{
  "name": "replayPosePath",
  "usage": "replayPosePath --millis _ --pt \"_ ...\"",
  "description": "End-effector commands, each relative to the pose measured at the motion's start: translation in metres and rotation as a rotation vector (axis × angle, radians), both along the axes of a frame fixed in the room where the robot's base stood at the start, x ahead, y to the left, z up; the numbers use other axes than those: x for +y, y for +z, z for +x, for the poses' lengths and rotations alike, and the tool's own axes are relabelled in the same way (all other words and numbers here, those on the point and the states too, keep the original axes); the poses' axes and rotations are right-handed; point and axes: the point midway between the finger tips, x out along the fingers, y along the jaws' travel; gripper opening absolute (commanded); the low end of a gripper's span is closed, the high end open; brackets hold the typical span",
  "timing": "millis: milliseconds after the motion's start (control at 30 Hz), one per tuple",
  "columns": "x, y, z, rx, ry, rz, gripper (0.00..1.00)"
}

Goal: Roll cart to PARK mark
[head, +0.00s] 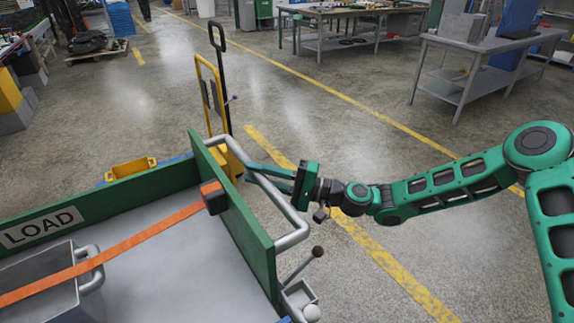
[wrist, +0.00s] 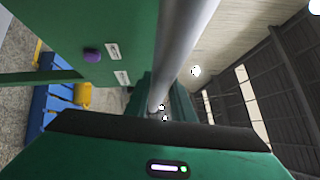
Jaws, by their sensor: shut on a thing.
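The cart has green side walls (head: 262,235), a grey bed, a white LOAD sign (head: 42,227) and a grey tube handle (head: 290,240) on its right end. My gripper (head: 258,174) reaches in from the right and is shut on the far part of this handle. In the wrist view the handle tube (wrist: 182,50) runs down between my fingers, beside the green wall (wrist: 125,20). An orange strap (head: 120,245) crosses the bed over a grey bin (head: 40,285). No PARK mark shows in either view.
A yellow hand truck (head: 207,88) with a black handle stands just behind the cart. A yellow bin (head: 130,169) lies beyond the far wall. Yellow floor lines (head: 385,262) cross the concrete. Workbenches (head: 475,65) stand at the back right; the floor between is clear.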

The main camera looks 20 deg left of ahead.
Motion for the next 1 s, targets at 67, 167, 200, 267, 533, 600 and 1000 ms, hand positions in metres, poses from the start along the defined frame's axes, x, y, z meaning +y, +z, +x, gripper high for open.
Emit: replayPosePath --millis 67,167,200,267,533,600,1000 --pt "0.014 -0.007 -0.028 0.005 0.019 -0.013 0.00" --pt "0.030 -0.006 -0.053 0.005 0.020 -0.012 0.00" --pt "0.036 -0.006 -0.062 0.005 0.020 -0.012 0.00" --pt "0.045 -0.006 -0.076 0.003 0.019 -0.012 0.00" --pt "0.086 -0.006 -0.139 0.002 0.019 -0.012 0.00" --pt "0.096 -0.006 -0.154 0.002 0.018 -0.011 0.00" --pt "0.138 -0.006 -0.216 -0.001 0.012 -0.012 0.00"
